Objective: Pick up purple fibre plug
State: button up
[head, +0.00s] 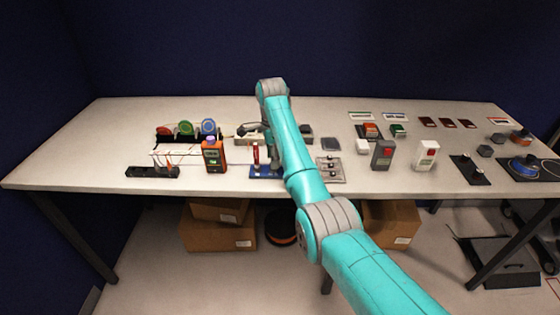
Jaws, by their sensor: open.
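A small pale purple piece (211,141) shows at the top of the orange handheld device (214,157), left of my arm. It may be the purple fibre plug, but it is too small to tell. My gripper (264,148) is open over the table, to the right of the orange device and apart from it. It is small and partly hidden by my arm. A blue base (264,172) with a red upright part (256,155) stands just below and beside the gripper.
Red, green and blue discs (186,128) stand in a black rack behind the orange device. A black strip (152,172) lies at the front left. A metal plate with knobs (330,169) and grey boxes (383,155) stand right of my arm. The table's far left is clear.

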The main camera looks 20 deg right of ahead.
jog(key=shift+f, duration=0.25)
grip_shut()
jog(key=shift+r, duration=0.15)
